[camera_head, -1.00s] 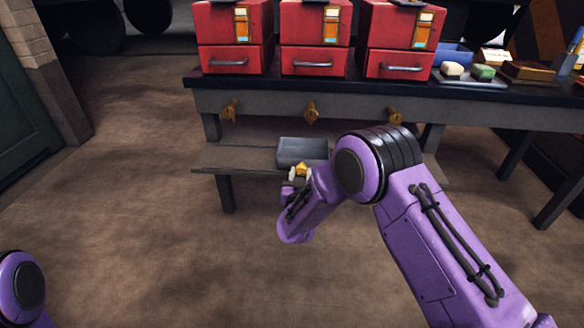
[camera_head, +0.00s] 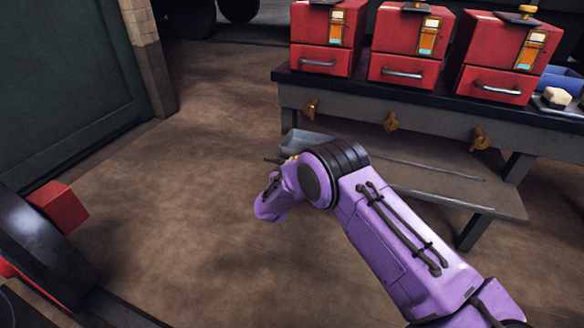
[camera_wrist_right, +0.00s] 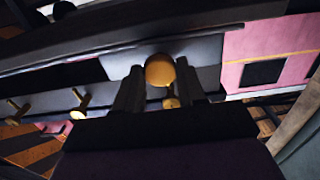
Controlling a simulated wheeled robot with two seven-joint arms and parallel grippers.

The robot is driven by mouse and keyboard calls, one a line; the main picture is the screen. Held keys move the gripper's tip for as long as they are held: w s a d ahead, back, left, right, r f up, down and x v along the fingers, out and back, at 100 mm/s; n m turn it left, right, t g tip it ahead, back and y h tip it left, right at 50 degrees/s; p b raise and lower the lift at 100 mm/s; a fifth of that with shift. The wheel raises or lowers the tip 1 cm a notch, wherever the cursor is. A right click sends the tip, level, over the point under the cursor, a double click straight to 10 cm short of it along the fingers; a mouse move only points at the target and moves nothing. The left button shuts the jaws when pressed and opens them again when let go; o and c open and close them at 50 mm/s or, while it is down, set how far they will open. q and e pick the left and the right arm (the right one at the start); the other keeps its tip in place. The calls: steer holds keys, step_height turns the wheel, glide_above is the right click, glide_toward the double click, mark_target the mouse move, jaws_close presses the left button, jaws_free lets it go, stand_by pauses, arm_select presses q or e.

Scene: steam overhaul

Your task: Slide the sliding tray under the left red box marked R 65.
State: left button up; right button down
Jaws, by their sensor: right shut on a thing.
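The grey sliding tray (camera_head: 308,141) is on the low shelf under the bench, at the shelf's left end. It lies below the left red box (camera_head: 322,38), roughly in line with the leftmost brass tap. My arm hides its front. My right gripper (camera_wrist_right: 160,90) is shut on a round brass knob (camera_wrist_right: 160,69), with one dark finger on each side; this appears to be the tray's knob. In the head view my own wrist hides most of that gripper. The box markings are too small to read. My left gripper is not in view.
Two more red boxes, a middle one (camera_head: 405,48) and a right one (camera_head: 508,58), stand on the dark bench. Brass taps (camera_head: 311,107) stick out of its front. The shelf (camera_head: 455,186) is bare right of the tray. A red block (camera_head: 60,205) shows at lower left.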

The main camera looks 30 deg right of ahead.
steer(key=shift+w+a+r, duration=0.1)
steer(key=shift+w+r, duration=0.1)
steer(key=c, duration=0.6)
jaws_free()
steer(key=shift+a+f, duration=0.1)
steer(key=shift+f, duration=0.05)
steer(key=shift+c, duration=0.2)
steer(key=p+v, duration=0.3)
steer(key=v, duration=0.7)
steer(key=shift+s+p, duration=0.25)
steer(key=shift+p, duration=0.1)
steer(key=shift+a, duration=0.1)
